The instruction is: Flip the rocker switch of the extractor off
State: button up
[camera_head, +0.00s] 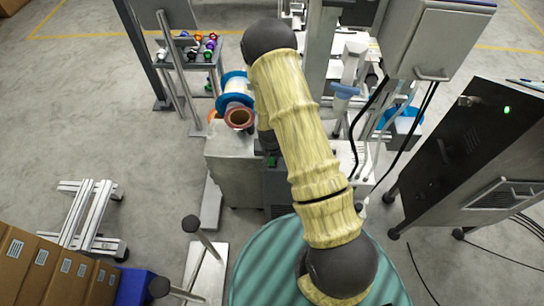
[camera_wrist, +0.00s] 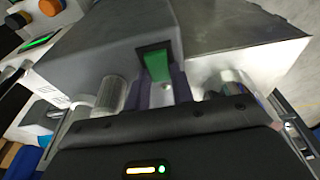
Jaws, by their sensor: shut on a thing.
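In the wrist view, the green rocker switch (camera_wrist: 157,65) sits in a dark frame on the face of a grey metal housing (camera_wrist: 90,50). My gripper (camera_wrist: 159,88) is right at it, with its dark fingers close on either side of the lower part of the green rocker. The fingers are shut on the rocker, and their tips partly cover it. Which way the rocker is tipped is hard to tell. I cannot tell for sure which machine in the head view carries the switch.
In the head view, a grey cabinet (camera_head: 232,165) with reels (camera_head: 236,90) stands left of my arm. A black cabinet (camera_head: 462,150) with a green light stands right. Cardboard boxes (camera_head: 45,270) are lower left; floor is open left.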

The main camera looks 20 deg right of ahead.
jog(key=shift+s+f+t+b, duration=0.15)
jog(key=shift+t+b, duration=0.35)
jog(key=shift+t, duration=0.4)
jog(key=o, duration=1)
jog(key=shift+r, duration=0.2)
jog(key=v, duration=1.1)
jog(key=p+v, duration=0.1)
jog(key=v, duration=0.5)
jog(key=shift+s+a+r, duration=0.15)
jog(key=shift+a, duration=0.25)
